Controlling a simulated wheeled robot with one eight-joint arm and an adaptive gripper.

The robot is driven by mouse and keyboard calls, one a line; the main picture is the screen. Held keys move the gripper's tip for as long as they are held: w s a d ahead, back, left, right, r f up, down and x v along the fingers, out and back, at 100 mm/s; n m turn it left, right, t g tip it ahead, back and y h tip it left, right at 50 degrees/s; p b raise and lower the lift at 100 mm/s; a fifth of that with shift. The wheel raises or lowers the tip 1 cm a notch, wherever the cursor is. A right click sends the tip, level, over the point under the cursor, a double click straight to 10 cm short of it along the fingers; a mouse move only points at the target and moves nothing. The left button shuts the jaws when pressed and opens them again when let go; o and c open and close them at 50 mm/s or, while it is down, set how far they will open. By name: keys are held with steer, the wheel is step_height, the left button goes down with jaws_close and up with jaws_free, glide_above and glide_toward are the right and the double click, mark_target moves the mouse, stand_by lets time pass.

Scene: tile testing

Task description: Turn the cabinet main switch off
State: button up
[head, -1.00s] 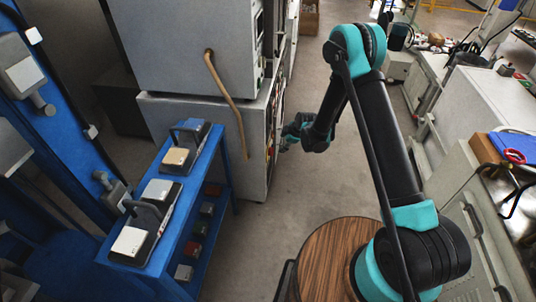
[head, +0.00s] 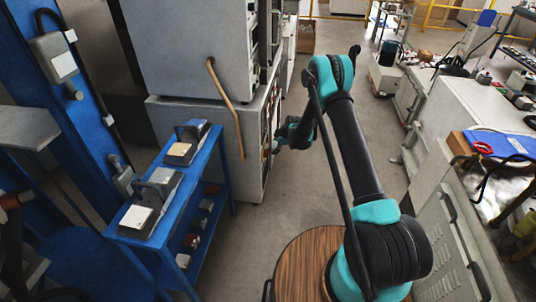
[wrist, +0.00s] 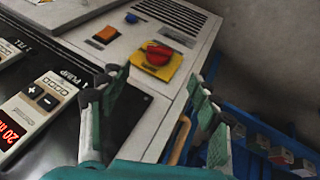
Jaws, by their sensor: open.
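The main switch (wrist: 157,54) is a red rotary knob on a yellow plate, on the light grey cabinet panel in the upper middle of the wrist view. My gripper (wrist: 155,80) is open and empty. Its two fingers point toward the panel, with the switch showing beyond and between the fingertips. No contact with the knob shows. In the head view my gripper (head: 290,134) is beside the front face of the grey cabinet (head: 190,128), where the switch cannot be made out clearly.
An orange button (wrist: 105,35), a blue button (wrist: 131,18) and vent slots are near the switch. A dark pump panel (wrist: 45,95) is at left. A blue rack (head: 222,150) stands left of the cabinet; a grey bench (head: 440,220) is at right. The floor between is clear.

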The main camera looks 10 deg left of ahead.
mark_target(266, 153)
steer(key=x, duration=1.1)
steer(key=shift+f, duration=0.2)
steer(key=shift+c, duration=0.6)
steer(key=c, duration=1)
steer(key=t, duration=0.2)
steer(key=n+t, duration=0.1)
steer(key=t, duration=0.1)
steer(key=shift+s+f, duration=0.2)
steer(key=shift+s, duration=0.1)
steer(key=shift+c, duration=0.2)
steer(key=o, duration=1.2)
steer(key=shift+c, duration=0.2)
steer(key=shift+r, duration=0.1)
